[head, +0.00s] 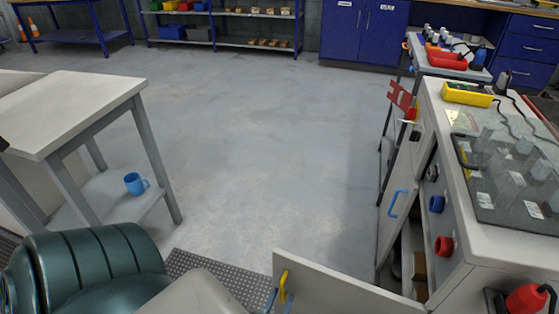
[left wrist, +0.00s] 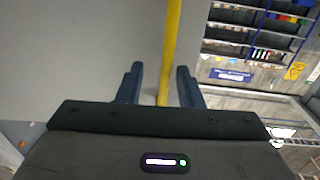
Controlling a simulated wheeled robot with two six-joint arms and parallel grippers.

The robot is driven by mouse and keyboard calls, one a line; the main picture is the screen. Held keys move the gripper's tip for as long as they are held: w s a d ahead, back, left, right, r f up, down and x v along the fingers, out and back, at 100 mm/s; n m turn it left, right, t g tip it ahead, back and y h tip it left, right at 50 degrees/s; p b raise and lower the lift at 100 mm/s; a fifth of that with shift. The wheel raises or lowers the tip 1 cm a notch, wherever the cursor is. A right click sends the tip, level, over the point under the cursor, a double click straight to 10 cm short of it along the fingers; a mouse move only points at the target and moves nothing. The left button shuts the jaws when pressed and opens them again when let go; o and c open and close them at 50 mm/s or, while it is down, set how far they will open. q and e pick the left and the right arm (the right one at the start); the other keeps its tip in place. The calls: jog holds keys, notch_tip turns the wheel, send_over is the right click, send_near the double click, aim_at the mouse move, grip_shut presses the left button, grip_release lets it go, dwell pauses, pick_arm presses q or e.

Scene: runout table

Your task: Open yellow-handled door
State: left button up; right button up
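The yellow-handled door (head: 335,288) is a pale panel that stands swung out from the workbench cabinet at the bottom of the head view, with shelf space showing behind it. Its yellow handle (head: 283,284) is an upright bar near the free edge. The handle (left wrist: 171,45) also crosses the left wrist view between my fingers. My left gripper (head: 279,299) is at the handle. In the left wrist view its two dark fingers (left wrist: 160,85) are apart, one on each side of the bar, with gaps showing. My right gripper is out of view.
A second door with a blue handle (head: 398,203) is on the same cabinet, with blue (head: 436,204) and red (head: 444,246) knobs beside it. A grey table (head: 66,105) with a blue mug (head: 136,184) on its lower shelf stands left. The floor between is clear.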

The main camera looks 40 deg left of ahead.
pick_arm(q)
jog(key=shift+s, duration=0.1)
jog(key=shift+s, duration=0.25)
jog(key=v, duration=1)
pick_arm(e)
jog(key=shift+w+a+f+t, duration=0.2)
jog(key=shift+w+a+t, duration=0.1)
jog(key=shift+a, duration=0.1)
pick_arm(q)
jog(key=shift+w, duration=0.1)
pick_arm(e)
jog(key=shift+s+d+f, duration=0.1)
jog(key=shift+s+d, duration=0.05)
